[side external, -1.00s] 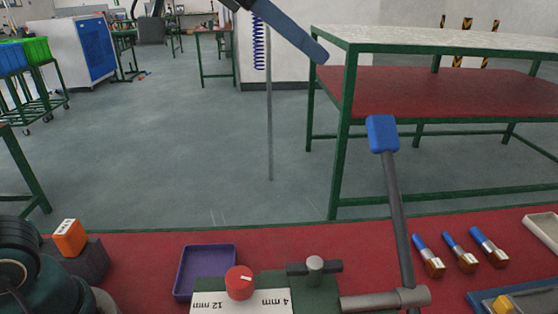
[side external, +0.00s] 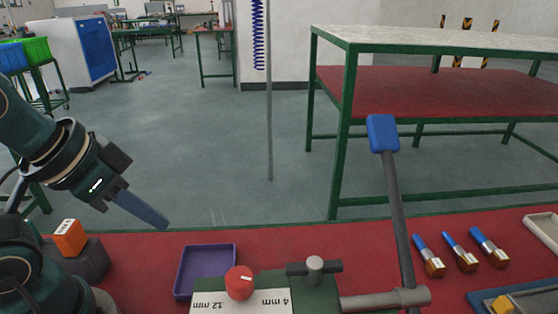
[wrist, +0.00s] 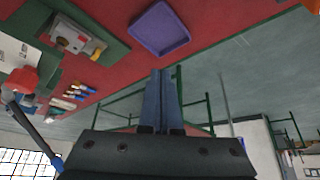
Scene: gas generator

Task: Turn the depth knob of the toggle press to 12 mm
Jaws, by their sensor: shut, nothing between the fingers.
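The depth knob (side external: 240,282) is a red round knob with a white pointer mark on the toggle press (side external: 325,294). It sits on a white label (side external: 262,303) reading "12 mm" at left and "4 mm" at right. The pointer mark lies roughly level across the knob's top; its exact setting is hard to tell. The knob also shows in the wrist view (wrist: 22,80). My gripper (side external: 160,223) is shut and empty, up and left of the knob, above the table and apart from the press. Its blue fingers (wrist: 160,95) lie together in the wrist view.
A purple tray (side external: 205,272) lies left of the knob. The press's lever with blue handle (side external: 383,134) stands tall to the right. An orange block (side external: 69,238) sits on a dark block (side external: 88,262) near my base.

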